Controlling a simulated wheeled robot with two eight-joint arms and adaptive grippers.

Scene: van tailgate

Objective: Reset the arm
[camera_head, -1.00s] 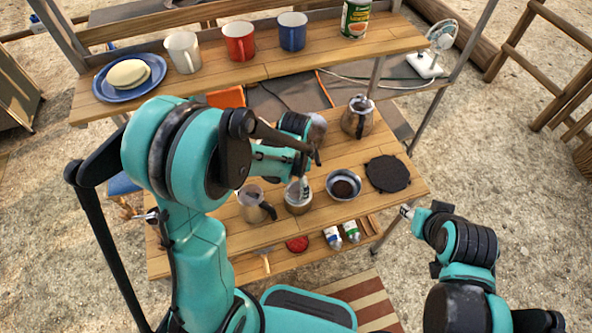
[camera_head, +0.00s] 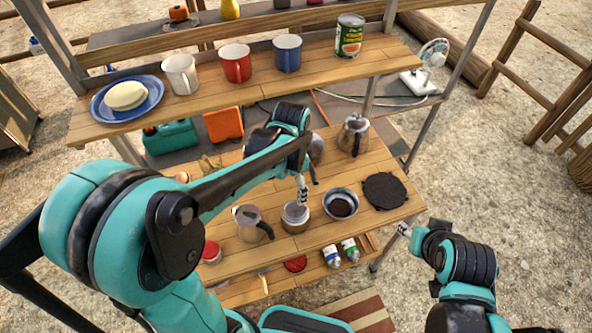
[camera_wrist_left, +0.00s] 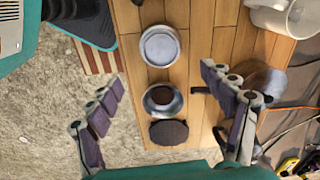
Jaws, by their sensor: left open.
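My left arm comes in from the left over the lower wooden shelf (camera_head: 370,225). Its gripper (camera_head: 302,190) is open, points down and looks empty, just above a small round metal pot (camera_head: 294,222). In the left wrist view its two fingers (camera_wrist_left: 160,77) are spread wide, with the pot (camera_wrist_left: 160,45) and a bowl with dark contents (camera_wrist_left: 161,98) seen between them, below. My right gripper (camera_head: 404,230) hangs off the shelf's right front corner; it is too small to tell whether it is open.
A metal jug (camera_head: 249,224), the bowl (camera_head: 341,203), a black round mat (camera_head: 384,190) and a kettle (camera_head: 354,135) crowd the lower shelf. The upper shelf holds a blue plate (camera_head: 98,105), several mugs and a can (camera_head: 349,36). Open ground lies right.

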